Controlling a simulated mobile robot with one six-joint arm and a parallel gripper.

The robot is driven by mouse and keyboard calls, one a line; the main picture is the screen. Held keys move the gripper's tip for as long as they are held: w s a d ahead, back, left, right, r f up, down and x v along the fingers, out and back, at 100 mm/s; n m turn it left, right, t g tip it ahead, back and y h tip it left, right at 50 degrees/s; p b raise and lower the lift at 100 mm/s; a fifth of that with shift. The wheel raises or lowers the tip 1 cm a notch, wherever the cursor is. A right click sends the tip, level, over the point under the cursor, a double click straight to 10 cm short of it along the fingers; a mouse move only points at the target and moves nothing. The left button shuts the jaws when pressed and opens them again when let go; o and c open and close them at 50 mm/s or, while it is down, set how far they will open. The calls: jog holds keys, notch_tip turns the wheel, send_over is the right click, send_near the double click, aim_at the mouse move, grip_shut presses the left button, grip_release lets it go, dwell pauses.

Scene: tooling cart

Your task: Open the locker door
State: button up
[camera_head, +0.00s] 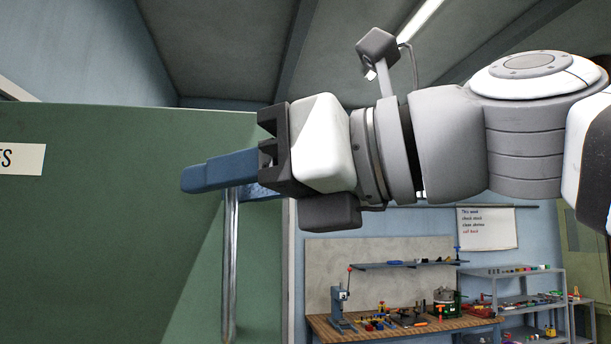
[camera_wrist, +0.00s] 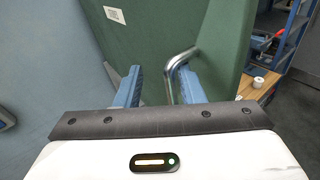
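The green locker door (camera_head: 110,190) fills the left of the head view, with a partly cut-off white label (camera_head: 22,159). Its vertical metal bar handle (camera_head: 230,270) stands near the door's right edge. My gripper (camera_head: 190,178) is level with the handle's upper end, and its blue fingers hide the top of the bar. In the wrist view my gripper (camera_wrist: 160,68) is open, fingers apart. The bent bar handle (camera_wrist: 170,84) shows between the fingers, close to the right one. Contact cannot be made out. The green door also shows in the wrist view (camera_wrist: 232,40).
A wooden workbench (camera_head: 400,333) with tools stands in the back, with a grey shelf rack (camera_head: 520,304) to its right. A whiteboard (camera_head: 487,229) hangs on the blue wall. In the wrist view a white roll (camera_wrist: 258,82) sits on a bench at the right.

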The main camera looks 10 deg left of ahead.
jog(key=s+d, duration=0.4)
jog(key=s, duration=0.2)
jog(key=shift+s+d+r, duration=0.2)
jog(key=shift+s+r, duration=0.05)
jog(key=shift+s, duration=0.05)
dwell(0.3)
jog(key=shift+f, duration=0.1)
dwell(0.6)
